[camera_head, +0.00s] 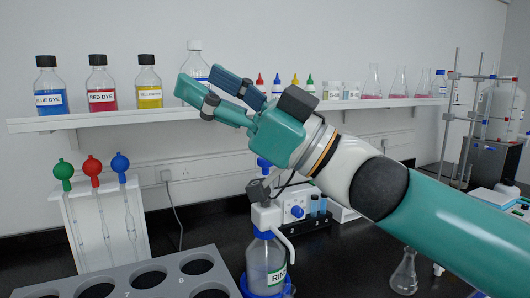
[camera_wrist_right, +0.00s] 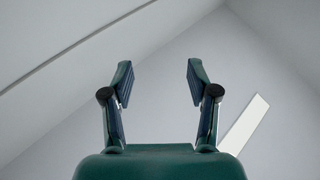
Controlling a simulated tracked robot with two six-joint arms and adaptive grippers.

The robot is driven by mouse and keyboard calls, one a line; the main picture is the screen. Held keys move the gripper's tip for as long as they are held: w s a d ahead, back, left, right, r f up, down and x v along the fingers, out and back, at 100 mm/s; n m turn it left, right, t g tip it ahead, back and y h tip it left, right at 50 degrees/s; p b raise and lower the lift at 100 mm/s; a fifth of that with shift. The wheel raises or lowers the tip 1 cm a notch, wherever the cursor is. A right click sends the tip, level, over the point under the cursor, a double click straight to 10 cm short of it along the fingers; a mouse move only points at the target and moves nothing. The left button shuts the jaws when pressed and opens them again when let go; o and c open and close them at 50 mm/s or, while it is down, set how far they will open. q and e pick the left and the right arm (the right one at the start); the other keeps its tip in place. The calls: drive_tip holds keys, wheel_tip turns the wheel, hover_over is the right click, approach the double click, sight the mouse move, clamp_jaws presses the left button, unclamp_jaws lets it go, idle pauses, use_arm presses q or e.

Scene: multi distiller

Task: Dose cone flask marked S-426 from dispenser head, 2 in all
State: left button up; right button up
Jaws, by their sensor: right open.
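My right gripper (camera_head: 203,82) is raised in front of the shelf, pointing up and left. It is open and empty; the right wrist view shows a gap between its two fingers (camera_wrist_right: 159,82) with only bare wall and ceiling behind. A bottle with a partly hidden label reading "RIN" (camera_head: 266,262) stands at the bottom centre, with a white dispenser head (camera_head: 266,214) and a bent spout. A clear cone flask (camera_head: 404,273) stands on the dark bench at lower right, below my right arm; no S-426 mark is readable. My left gripper is not in view.
The white shelf (camera_head: 150,117) holds dye bottles, dropper bottles and several cone flasks (camera_head: 399,82). A grey rack with round holes (camera_head: 135,283) is at lower left, near a pipette stand (camera_head: 70,222). A clamp stand (camera_head: 464,120) is at right.

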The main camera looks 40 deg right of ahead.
wheel_tip(320, 180, down, 5)
drive_tip(key=d+n+g+y+p, duration=0.1)
drive_tip(key=g+y+p, duration=0.1)
drive_tip(key=g, duration=0.1)
drive_tip(key=m+h+p, duration=0.7)
drive_tip(key=m+h, duration=0.1)
drive_tip(key=h, duration=0.4)
approach(265, 166)
drive_tip(key=w, duration=0.5)
drive_tip(key=w+p, duration=0.1)
drive_tip(key=w, duration=0.5)
drive_tip(key=shift+w+d+r, duration=0.15)
clamp_jaws()
